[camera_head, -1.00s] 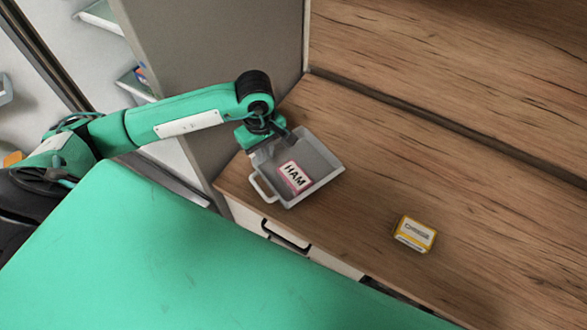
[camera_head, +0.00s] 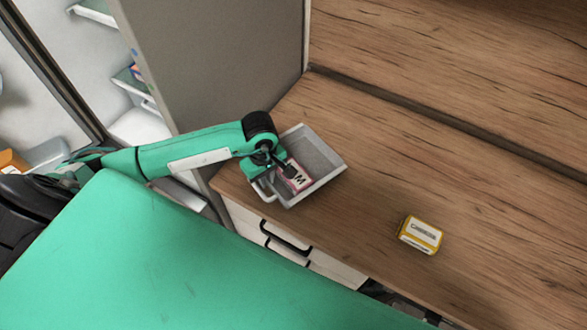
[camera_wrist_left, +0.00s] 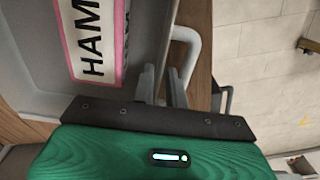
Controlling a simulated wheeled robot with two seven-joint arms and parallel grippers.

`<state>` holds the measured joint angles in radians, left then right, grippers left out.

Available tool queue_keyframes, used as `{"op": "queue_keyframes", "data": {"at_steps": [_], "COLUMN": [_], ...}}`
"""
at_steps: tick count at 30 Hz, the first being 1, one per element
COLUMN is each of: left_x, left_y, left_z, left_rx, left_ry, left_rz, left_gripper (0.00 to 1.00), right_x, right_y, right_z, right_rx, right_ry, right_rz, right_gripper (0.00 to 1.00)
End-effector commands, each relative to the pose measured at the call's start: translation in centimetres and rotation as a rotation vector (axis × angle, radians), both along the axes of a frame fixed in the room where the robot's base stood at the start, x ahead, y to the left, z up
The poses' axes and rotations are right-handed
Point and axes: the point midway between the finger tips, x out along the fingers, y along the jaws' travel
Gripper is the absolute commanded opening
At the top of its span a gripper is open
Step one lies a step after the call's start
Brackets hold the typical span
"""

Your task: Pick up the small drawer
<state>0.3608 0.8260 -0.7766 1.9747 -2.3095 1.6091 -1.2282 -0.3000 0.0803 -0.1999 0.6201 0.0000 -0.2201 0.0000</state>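The small drawer (camera_head: 321,149) is a grey open tray with a pale loop handle (camera_head: 263,188) on its front side. It sits on the wooden counter near its front left corner. A white and pink HAM pack (camera_head: 298,178) lies inside it. My left gripper (camera_head: 289,171) is over the drawer's front part and partly hides the pack. In the left wrist view, its two fingers (camera_wrist_left: 163,86) are slightly apart beside the handle (camera_wrist_left: 190,50), near the drawer's front wall. Contact is unclear. The HAM pack (camera_wrist_left: 93,40) also shows there. My right gripper is out of view.
A yellow box (camera_head: 420,235) stands on the counter to the right of the drawer. A grey panel (camera_head: 225,70) rises behind and left of it. White drawer fronts with dark handles (camera_head: 285,240) are below the counter edge. The counter's right side is clear.

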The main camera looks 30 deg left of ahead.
Motion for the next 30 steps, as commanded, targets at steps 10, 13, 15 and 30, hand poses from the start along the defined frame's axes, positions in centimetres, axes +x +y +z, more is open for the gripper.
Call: {"op": "queue_keyframes", "data": {"at_steps": [10,13,15,30], "left_x": [0.1,0.1,0.1,0.1], "left_y": [0.0,0.0,0.0,0.0], "left_z": [-1.0,-1.0,-1.0,0.8], "left_rx": [0.0,0.0,0.0,-0.001], "left_ry": [-0.001,-0.001,-0.001,-0.004], "left_rz": [0.0,0.0,0.0,0.0], "left_gripper": [0.04,0.0,0.0,0.0], "right_x": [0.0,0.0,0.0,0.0], "right_y": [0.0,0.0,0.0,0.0], "right_z": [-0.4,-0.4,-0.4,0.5], "right_rx": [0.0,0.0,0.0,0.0], "right_ry": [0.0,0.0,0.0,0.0], "right_rz": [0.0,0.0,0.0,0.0], "right_gripper": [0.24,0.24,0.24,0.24]}}
